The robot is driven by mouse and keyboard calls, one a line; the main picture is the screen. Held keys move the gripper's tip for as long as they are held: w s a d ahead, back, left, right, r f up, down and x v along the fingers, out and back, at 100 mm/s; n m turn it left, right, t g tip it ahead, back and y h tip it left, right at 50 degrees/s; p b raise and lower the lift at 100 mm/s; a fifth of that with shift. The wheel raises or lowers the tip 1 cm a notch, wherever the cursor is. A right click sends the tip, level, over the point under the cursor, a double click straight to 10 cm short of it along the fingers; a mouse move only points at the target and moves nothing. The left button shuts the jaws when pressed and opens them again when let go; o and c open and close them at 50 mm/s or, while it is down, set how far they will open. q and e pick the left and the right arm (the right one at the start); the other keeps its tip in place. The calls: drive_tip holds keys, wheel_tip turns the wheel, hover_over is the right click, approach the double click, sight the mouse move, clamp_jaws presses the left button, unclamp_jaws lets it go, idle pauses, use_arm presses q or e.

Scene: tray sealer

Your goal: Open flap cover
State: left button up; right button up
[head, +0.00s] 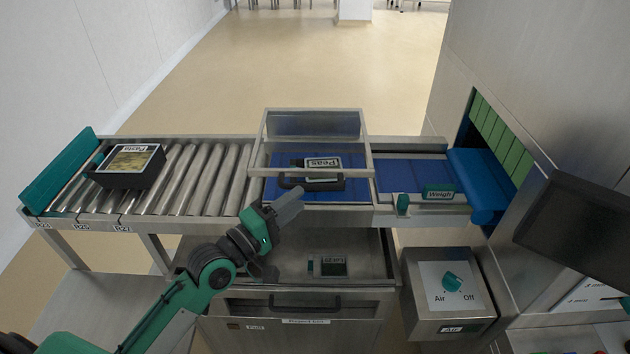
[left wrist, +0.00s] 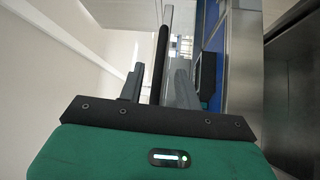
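The flap cover (head: 315,125) is a clear, metal-framed lid over the blue belt in the middle of the line. It looks closed. Its black handle (head: 312,184) runs along the front edge. My left gripper (head: 296,198) is at the handle's left part, reaching up from the lower left. In the left wrist view, its two grey fingers (left wrist: 159,75) are apart, with a black bar (left wrist: 160,62), apparently the handle, between them. Gaps show on both sides of the bar. Contact cannot be told in the head view. My right gripper is not in view.
A Peas tray (head: 325,163) is under the cover. A Pasta tray (head: 133,160) sits on the rollers at left. An open drawer (head: 375,268) holding a small pack (head: 328,266) is below. An Air switch box (head: 452,290) and a dark screen (head: 580,225) are at right.

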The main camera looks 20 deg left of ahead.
sight(311, 189)
use_arm(q)
drive_tip(key=p+x, duration=0.1)
drive_tip(key=x, duration=0.5)
drive_tip(key=shift+w+d, duration=0.1)
drive_tip(key=shift+w, duration=0.1)
drive_tip(key=shift+c, duration=0.4)
clamp_jaws()
